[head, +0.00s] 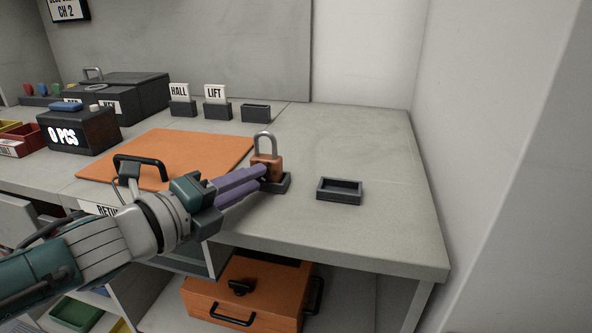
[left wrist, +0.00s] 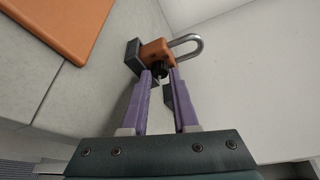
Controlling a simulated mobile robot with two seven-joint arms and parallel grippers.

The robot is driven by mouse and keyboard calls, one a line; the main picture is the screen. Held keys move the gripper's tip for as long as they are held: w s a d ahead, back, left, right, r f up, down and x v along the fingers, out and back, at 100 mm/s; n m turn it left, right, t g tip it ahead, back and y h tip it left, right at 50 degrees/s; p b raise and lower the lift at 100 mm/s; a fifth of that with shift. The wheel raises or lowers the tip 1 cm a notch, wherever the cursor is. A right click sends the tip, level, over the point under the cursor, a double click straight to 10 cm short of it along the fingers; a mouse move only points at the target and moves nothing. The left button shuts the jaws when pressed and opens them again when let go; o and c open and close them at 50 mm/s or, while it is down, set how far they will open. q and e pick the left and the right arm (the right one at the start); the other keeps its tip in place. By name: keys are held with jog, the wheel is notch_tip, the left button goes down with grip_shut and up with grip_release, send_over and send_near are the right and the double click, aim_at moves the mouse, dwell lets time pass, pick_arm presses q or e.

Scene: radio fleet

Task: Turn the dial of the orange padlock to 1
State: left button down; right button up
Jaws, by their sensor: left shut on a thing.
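The orange padlock (head: 272,161), with a closed-looking grey shackle, stands upright in a small dark holder (head: 282,184) on the grey counter. It also shows in the left wrist view (left wrist: 152,50), where its black dial (left wrist: 160,69) faces my fingers. My left gripper (head: 263,174) reaches in from the left with its purple fingers level with the padlock's front. In the left wrist view the gripper (left wrist: 165,76) is shut on the dial, one fingertip at each side. The dial's number is hidden or too small to read. My right gripper is not in view.
An empty dark tray (head: 340,197) sits right of the padlock. An orange mat (head: 205,152) lies left behind my arm. HALL (head: 180,102) and LIFT (head: 216,104) card stands are at the back. An orange case (head: 250,288) is under the counter. The counter's right side is clear.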

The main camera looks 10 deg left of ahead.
pick_arm(q)
jog(key=n+b, duration=0.1)
jog(key=n+t+h+b, duration=0.1)
jog(key=shift+f+n+b, duration=0.35)
jog(key=shift+n, duration=0.05)
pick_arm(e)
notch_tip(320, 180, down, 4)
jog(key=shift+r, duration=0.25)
pick_arm(q)
jog(key=shift+r+n+t+b, duration=0.1)
jog(key=shift+n+t+b, duration=0.2)
jog(key=shift+n+b, duration=0.5)
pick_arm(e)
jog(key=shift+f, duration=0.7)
pick_arm(q)
jog(key=c, duration=0.7)
grip_release()
jog(key=shift+a, duration=0.1)
